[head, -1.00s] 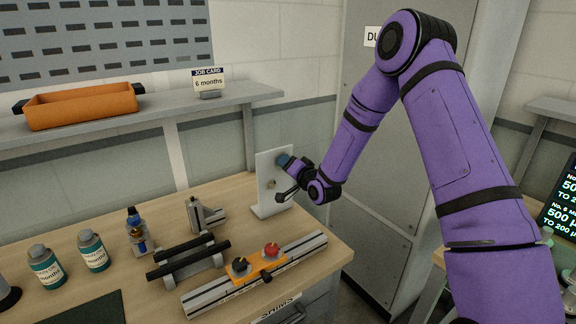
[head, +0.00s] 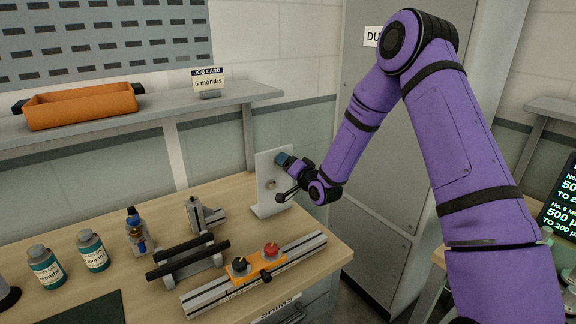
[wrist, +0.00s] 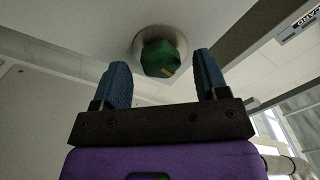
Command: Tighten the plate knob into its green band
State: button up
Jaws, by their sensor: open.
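The white upright plate (head: 266,168) stands at the back right of the wooden bench in the head view. In the wrist view, the green plate knob (wrist: 160,58) sits in a round pale metal collar (wrist: 181,48) on the plate's face. The knob shows a small orange mark on its near edge. My gripper (wrist: 164,78) is open, with one blue finger on each side below the knob, and gaps show between fingers and knob. In the head view my gripper (head: 284,161) is close in front of the plate. I cannot make out the green band.
A rail (head: 308,248) carries an orange block with a black knob and a red knob (head: 271,250). A black-barred stand (head: 190,262), a blue-capped bottle (head: 136,225) and two labelled bottles (head: 92,250) stand left. An orange bin (head: 80,106) is on the shelf.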

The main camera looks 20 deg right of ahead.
jog(key=v, duration=1)
jog(key=shift+s, duration=0.2)
jog(key=shift+d, duration=0.1)
jog(key=w+a+n, duration=0.3)
jog(key=w+n, duration=0.7)
jog(key=n, duration=0.3)
jog(key=shift+w+a+n, duration=0.25)
jog(key=shift+a+n, duration=0.05)
jog(key=shift+c, duration=0.2)
